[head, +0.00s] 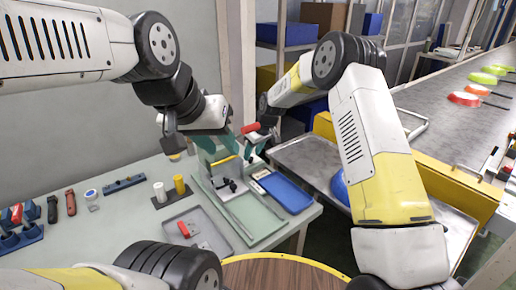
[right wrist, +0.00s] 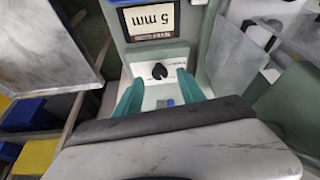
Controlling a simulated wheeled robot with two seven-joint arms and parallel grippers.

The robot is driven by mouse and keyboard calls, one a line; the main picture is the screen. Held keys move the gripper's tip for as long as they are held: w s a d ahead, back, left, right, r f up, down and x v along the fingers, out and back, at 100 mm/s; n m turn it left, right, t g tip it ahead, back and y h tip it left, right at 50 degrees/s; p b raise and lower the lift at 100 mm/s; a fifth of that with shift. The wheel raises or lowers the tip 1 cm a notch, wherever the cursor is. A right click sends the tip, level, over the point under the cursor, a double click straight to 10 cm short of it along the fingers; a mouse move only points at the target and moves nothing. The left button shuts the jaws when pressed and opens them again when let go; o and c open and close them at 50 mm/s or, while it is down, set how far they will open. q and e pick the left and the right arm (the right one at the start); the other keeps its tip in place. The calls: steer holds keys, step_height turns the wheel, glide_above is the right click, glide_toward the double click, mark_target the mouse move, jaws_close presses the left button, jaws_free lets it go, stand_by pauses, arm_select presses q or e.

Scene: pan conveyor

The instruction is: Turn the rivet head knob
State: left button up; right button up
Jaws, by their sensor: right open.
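The rivet head knob (right wrist: 160,71) is a small black knob on a white dial plate on the riveting machine's front, below a "5 mm" display (right wrist: 152,21) that appears upside down in the right wrist view. My right gripper (right wrist: 160,80) is open, its two teal fingers either side of the knob with gaps showing; contact is not visible. In the head view the machine (head: 222,178) stands on the table, its upper part largely hidden by my arms. My left gripper (head: 216,140) is beside the machine's top; its fingers blend with the teal parts there.
A blue tray (head: 286,192) lies right of the machine. A grey tray (head: 205,240) with a red-handled item is in front. White and yellow cylinders (head: 179,185) and tools stand left. A conveyor (head: 440,100) with coloured pans runs at right.

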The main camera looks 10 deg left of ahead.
mark_target(250, 160)
steer(key=shift+x, duration=1.15)
steer(key=shift+c, duration=0.2)
jaws_close()
